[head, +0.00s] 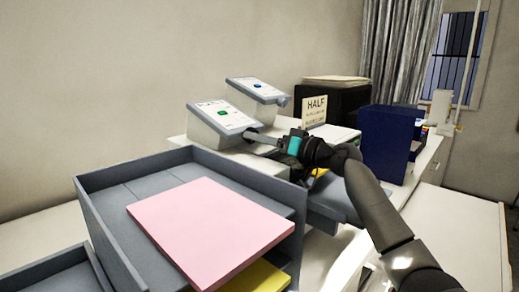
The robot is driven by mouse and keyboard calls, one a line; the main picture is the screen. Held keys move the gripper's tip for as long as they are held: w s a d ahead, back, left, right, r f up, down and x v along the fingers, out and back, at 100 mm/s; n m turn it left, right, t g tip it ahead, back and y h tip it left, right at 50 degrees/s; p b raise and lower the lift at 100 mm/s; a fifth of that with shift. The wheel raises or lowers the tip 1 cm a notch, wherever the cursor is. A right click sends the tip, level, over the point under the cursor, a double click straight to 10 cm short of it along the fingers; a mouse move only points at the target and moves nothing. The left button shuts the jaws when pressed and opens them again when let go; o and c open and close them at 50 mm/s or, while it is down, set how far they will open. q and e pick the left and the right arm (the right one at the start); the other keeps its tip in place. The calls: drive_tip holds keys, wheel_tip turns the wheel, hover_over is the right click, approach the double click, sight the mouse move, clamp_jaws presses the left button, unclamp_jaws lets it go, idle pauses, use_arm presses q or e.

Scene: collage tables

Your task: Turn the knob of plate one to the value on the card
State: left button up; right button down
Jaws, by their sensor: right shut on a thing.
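Two white boxes with sloped grey-edged tops stand on the table at the back. The front box (222,121) has a green button, and the back box (255,91) has a blue one; their small print is too small to read. A card (314,110) reading "HALF" stands to the right, with smaller lines under the word. My right gripper (259,138) reaches in from the right and is shut at the right side of the front box, on its knob; the fingers mostly hide the knob. My left gripper is out of view.
A grey tray (90,196) holding a pink block (210,228) fills the near left, with something yellow below. A black box (340,97) stands behind the card, and a dark blue box (388,143) stands right of it. A white surface (470,245) at the right is clear.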

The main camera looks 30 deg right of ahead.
idle(0.3)
drive_tip(key=shift+c, duration=1.6)
unclamp_jaws()
drive_tip(key=b+v, duration=0.3)
drive_tip(key=v, duration=1.2)
drive_tip(key=shift+s+d, duration=0.1)
drive_tip(key=shift+d, duration=0.05)
